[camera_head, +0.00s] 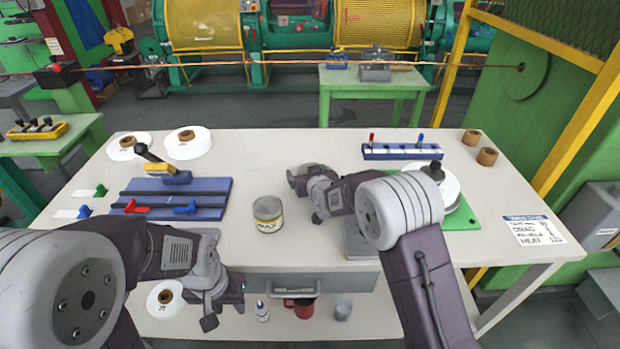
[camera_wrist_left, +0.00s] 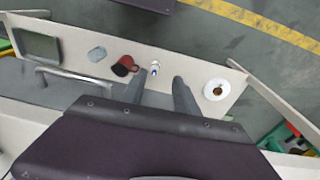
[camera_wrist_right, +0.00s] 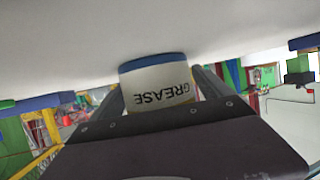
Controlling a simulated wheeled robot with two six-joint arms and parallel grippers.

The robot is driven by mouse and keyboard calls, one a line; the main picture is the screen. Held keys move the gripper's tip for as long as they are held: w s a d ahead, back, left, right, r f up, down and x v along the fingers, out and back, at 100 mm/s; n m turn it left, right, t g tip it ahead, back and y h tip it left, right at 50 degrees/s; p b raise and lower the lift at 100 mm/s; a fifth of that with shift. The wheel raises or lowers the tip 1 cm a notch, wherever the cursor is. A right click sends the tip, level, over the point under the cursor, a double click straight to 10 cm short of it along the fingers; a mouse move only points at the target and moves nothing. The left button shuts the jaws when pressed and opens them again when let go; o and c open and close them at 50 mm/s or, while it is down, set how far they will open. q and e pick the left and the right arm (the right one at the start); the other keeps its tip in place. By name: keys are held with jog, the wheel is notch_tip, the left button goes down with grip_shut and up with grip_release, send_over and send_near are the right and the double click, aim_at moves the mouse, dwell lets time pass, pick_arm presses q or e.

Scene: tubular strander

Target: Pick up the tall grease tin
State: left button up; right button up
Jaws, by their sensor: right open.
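A tin (camera_wrist_right: 157,85) with a white label reading GREASE and a blue band stands against the table in the right wrist view, which is upside down. My right gripper (camera_wrist_right: 158,78) is open, with one finger on each side of this tin; I cannot tell if they touch it. My left gripper (camera_wrist_left: 164,75) is open and empty by the table's front edge, above the lower shelf.
A blue fixture (camera_head: 172,198) lies at left, a blue rack (camera_head: 402,151) at back right, and a spool on a green plate (camera_head: 462,220) at right. A drawer handle (camera_head: 297,293) is below the front edge.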

jog(key=shift+s+r, duration=0.1)
jog(key=shift+c, duration=1)
jog(key=c, duration=1.6)
notch_tip(320, 180, up, 10)
jog(key=shift+p, duration=1.1)
